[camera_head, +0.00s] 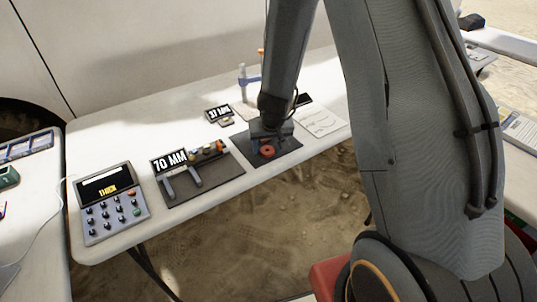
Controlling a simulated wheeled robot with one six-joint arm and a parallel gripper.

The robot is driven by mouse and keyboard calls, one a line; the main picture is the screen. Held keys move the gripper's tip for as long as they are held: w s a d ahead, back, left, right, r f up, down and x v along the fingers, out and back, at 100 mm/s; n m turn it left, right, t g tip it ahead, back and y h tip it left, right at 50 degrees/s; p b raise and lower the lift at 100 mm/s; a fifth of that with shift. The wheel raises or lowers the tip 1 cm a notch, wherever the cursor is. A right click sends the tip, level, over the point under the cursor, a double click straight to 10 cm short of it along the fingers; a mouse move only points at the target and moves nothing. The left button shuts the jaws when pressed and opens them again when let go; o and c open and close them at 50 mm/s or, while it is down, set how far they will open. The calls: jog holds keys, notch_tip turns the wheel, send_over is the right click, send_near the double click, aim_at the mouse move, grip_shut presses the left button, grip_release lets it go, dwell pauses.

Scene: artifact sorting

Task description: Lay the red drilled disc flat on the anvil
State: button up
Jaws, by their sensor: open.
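The red drilled disc (267,152) lies on a dark mat (285,153) near the table's front edge, with its hole showing as a dark spot. My gripper (266,141) points down right at the disc, its jaws open. The arm hides part of what lies behind the disc, and I cannot tell whether the fingers touch it. A blue device with upright posts (249,80) stands behind to the left; I cannot tell whether it includes the anvil.
Left on the white table (150,222) are a second dark mat (212,181) with a "70 MM" display (169,161) and a caliper-like tool, and a keypad console (108,206). A smaller display (218,113) and paper sheets (322,121) lie farther back.

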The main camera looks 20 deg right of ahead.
jog(key=shift+w+f, duration=0.2)
jog(key=shift+f, duration=0.3)
jog(key=shift+r, duration=0.1)
jog(key=shift+c, duration=0.4)
jog(key=c, duration=1.1)
jog(key=shift+r, duration=0.1)
jog(key=shift+c, duration=0.2)
notch_tip(320, 180, up, 4)
jog(key=p, duration=0.4)
jog(key=shift+f, duration=0.25)
jog(key=shift+s+a+f+b, duration=0.1)
jog(key=shift+s+f+b, duration=0.1)
jog(key=shift+s+b, duration=0.65)
jog(key=s+a+p, duration=0.1)
jog(key=s+p, duration=0.1)
jog(key=s, duration=1.4)
jog(key=shift+a+r, duration=0.15)
